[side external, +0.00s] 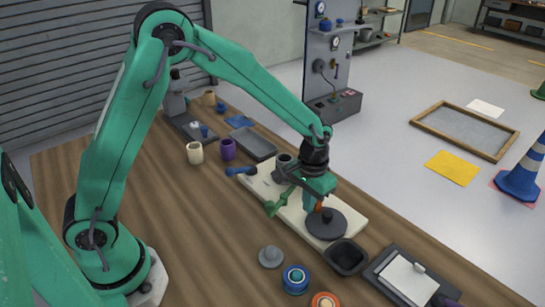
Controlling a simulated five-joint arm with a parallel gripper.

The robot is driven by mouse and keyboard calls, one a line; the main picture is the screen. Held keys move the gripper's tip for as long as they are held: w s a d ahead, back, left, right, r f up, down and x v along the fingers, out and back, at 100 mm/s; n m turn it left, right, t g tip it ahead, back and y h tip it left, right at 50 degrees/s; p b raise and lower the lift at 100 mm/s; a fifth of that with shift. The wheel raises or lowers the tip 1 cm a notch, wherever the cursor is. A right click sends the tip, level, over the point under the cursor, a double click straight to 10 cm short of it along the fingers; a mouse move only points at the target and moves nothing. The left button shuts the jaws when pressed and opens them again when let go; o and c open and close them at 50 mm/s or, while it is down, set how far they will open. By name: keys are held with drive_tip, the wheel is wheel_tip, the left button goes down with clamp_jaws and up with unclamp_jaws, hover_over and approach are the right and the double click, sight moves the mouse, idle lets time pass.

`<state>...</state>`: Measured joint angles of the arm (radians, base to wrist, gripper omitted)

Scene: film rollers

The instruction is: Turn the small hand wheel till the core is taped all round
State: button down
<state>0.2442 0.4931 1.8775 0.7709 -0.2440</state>
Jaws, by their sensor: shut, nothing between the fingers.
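A cream board (352,216) lies on the wooden bench and bears the roller parts. A dark round disc (338,228), which looks like the hand wheel, lies flat at its near right end, with a small knob on top. My gripper (318,208) points down over this disc, shut and empty, with an orange part at its tips. I cannot tell whether it touches the disc or knob. A dark grey cylinder (283,160) stands farther back on the board, partly hidden by my wrist. I cannot make out the core or its tape.
A blue-handled part (240,171) lies at the board's left end. A black bowl (347,258), a grey knobbed piece (271,257), a blue roll (295,279) and a clipboard (408,278) are near the front. Cups and a grey tray (254,143) stand behind. The bench's left middle is clear.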

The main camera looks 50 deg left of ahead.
drive_tip(key=shift+w, duration=0.3)
drive_tip(key=shift+w+d, duration=0.1)
drive_tip(key=shift+w, duration=0.15)
idle(0.4)
drive_tip(key=shift+s, duration=0.2)
drive_tip(key=shift+s+a, duration=0.2)
drive_tip(key=shift+s, duration=0.4)
drive_tip(key=shift+r, duration=0.15)
wheel_tip(320, 180, up, 7)
idle(1.2)
